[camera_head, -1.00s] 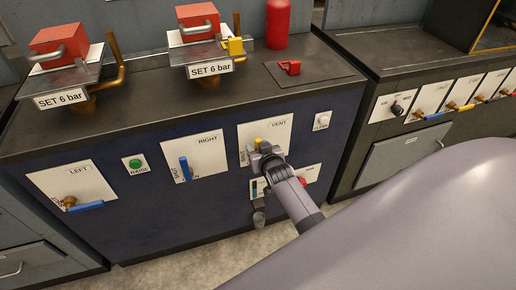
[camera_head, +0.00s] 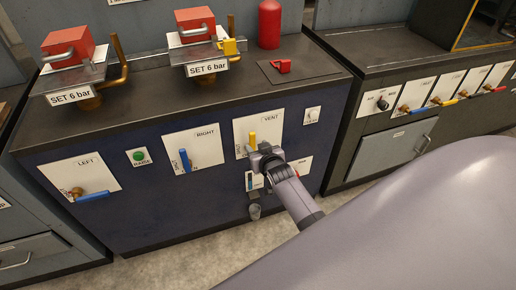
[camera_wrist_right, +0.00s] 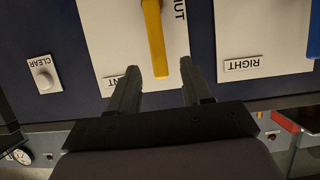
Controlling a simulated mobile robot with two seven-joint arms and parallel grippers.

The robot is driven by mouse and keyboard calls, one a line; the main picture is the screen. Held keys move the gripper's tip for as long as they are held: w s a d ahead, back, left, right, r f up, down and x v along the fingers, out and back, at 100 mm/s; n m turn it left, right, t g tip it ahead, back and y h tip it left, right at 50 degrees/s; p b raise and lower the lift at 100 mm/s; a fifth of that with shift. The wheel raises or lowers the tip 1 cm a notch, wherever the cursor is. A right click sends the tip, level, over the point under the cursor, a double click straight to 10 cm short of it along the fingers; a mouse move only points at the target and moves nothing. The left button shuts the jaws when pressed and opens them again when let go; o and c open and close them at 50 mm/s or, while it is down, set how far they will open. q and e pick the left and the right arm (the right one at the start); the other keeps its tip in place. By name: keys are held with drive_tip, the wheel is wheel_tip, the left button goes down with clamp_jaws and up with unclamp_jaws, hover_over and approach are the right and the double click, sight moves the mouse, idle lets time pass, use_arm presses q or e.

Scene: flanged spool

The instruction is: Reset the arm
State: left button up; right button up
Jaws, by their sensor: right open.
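My right gripper (camera_head: 262,163) is in front of the dark blue cabinet, just below the yellow VENT handle (camera_head: 252,139), which points up and down on its white plate. In the right wrist view, turned upside down, its fingers (camera_wrist_right: 158,85) are open and apart, with the end of the yellow handle (camera_wrist_right: 155,40) showing between the fingertips. I cannot tell how deep the handle sits there. Nothing is gripped. My left gripper is in neither view.
The blue RIGHT handle (camera_head: 184,160) is upright; the blue LEFT handle (camera_head: 92,196) lies level. A green RAISE button (camera_head: 139,156) and pale CLEAR button (camera_head: 312,115) flank them. On top stand red blocks on plates and a red cylinder (camera_head: 269,24). A second bench (camera_head: 400,48) stands right.

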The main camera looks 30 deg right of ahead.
idle(0.4)
drive_tip(key=s+a+n+g+y, duration=0.1)
drive_tip(key=s+a, duration=0.3)
drive_tip(key=s, duration=0.5)
drive_tip(key=s+a+f+n+y, duration=0.1)
drive_tip(key=s+a+n+y, duration=0.1)
drive_tip(key=s+a, duration=0.3)
drive_tip(key=s+a+f+n+g+y, duration=0.1)
drive_tip(key=s+a, duration=0.3)
drive_tip(key=s, duration=1)
drive_tip(key=shift+a+n+g+y, duration=0.15)
drive_tip(key=shift+n+g+y, duration=0.2)
drive_tip(key=shift+y, duration=0.25)
